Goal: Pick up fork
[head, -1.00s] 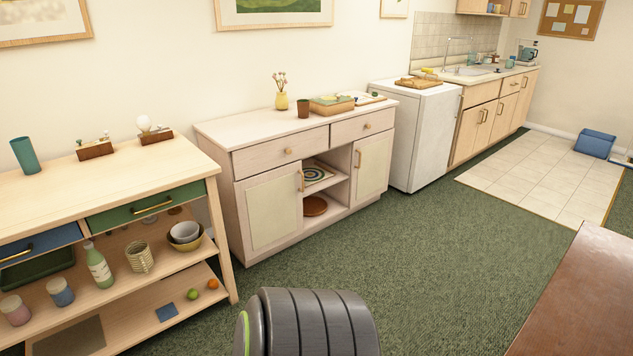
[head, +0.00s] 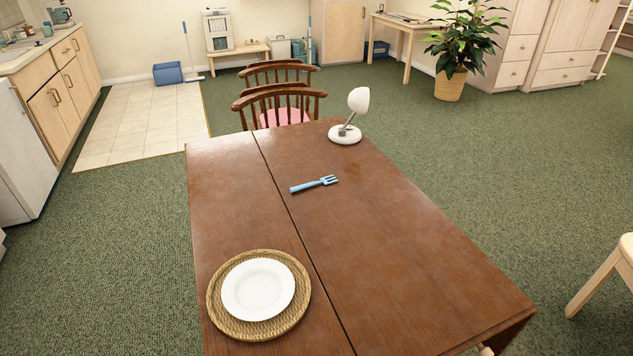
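A light blue fork (head: 314,184) lies flat on the brown wooden table (head: 390,250), near the seam between its boards. Its tines point to the right and slightly away from me. Nothing touches it. Neither of my grippers shows in the head view.
A white plate (head: 258,289) sits on a round woven mat (head: 215,300) at the table's near left. A white lamp (head: 346,134) stands at the far end. Wooden chairs (head: 280,105) stand beyond it. A pale wooden seat (head: 602,276) is at the right.

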